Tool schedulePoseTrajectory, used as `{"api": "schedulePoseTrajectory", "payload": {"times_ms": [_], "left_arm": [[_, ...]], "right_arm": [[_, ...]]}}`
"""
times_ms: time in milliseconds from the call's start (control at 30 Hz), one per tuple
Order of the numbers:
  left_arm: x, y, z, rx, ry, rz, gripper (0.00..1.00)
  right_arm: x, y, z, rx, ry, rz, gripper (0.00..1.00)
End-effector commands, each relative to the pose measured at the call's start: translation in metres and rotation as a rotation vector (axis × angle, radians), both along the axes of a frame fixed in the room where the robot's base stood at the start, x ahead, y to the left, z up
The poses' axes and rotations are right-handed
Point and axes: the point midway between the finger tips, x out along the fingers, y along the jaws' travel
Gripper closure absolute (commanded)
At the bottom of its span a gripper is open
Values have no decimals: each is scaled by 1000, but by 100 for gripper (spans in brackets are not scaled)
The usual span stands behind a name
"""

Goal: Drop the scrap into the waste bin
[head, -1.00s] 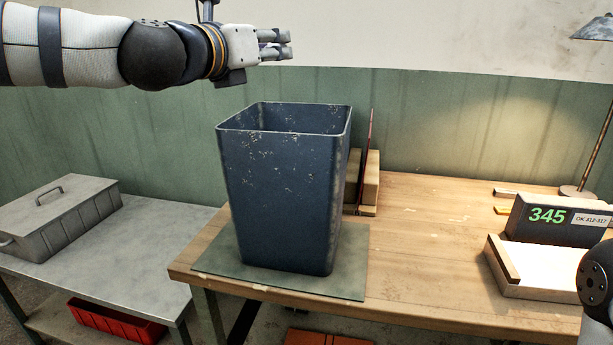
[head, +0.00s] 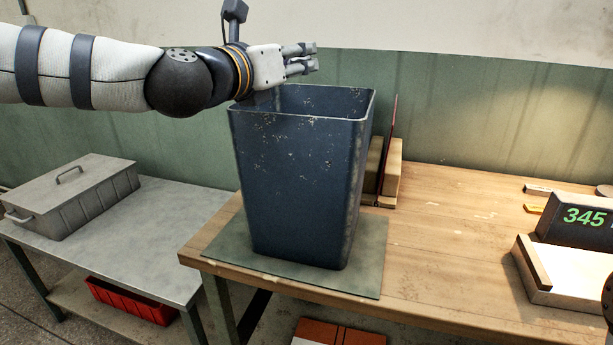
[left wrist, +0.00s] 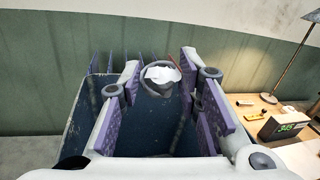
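The waste bin (head: 300,180) is a tall dark blue, chipped, open box standing upright on a green mat. My left gripper (head: 308,59) is level above its back left rim, with the fingers pointing right and a narrow gap between them. In the left wrist view the gripper (left wrist: 160,80) has purple-padded fingers on both sides. A small white crumpled scrap (left wrist: 162,74) shows between their far ends, in front of the bin's dark inside. I cannot tell if the fingers touch it. The scrap cannot be made out in the head view. My right gripper is out of view.
The green mat (head: 222,256) lies on a wooden bench (head: 440,235). Wooden blocks (head: 392,172) and a thin reddish board stand behind the bin. A grey lidded box (head: 75,195) is on the left table. A display reading 345 (head: 582,216) is at right.

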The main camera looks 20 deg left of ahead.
Motion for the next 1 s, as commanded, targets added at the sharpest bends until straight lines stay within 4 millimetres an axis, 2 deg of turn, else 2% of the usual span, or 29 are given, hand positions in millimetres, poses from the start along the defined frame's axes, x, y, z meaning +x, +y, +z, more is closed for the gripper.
{"api": "schedulePoseTrajectory", "payload": {"times_ms": [33,67,400,467,700,800,1000], "left_arm": [[0,0,0,0,0,0,53],[0,0,0,0,0,0,48],[-4,1,0,0,1,-1,48],[-13,4,1,-1,-1,-1,48],[-76,19,1,-5,-2,-2,48],[-97,24,1,-4,-2,-2,48],[-116,29,0,0,0,0,48]], "right_arm": [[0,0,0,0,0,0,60],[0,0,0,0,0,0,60],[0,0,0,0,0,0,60],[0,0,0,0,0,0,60],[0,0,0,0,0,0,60],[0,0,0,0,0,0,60],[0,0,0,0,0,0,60]]}}
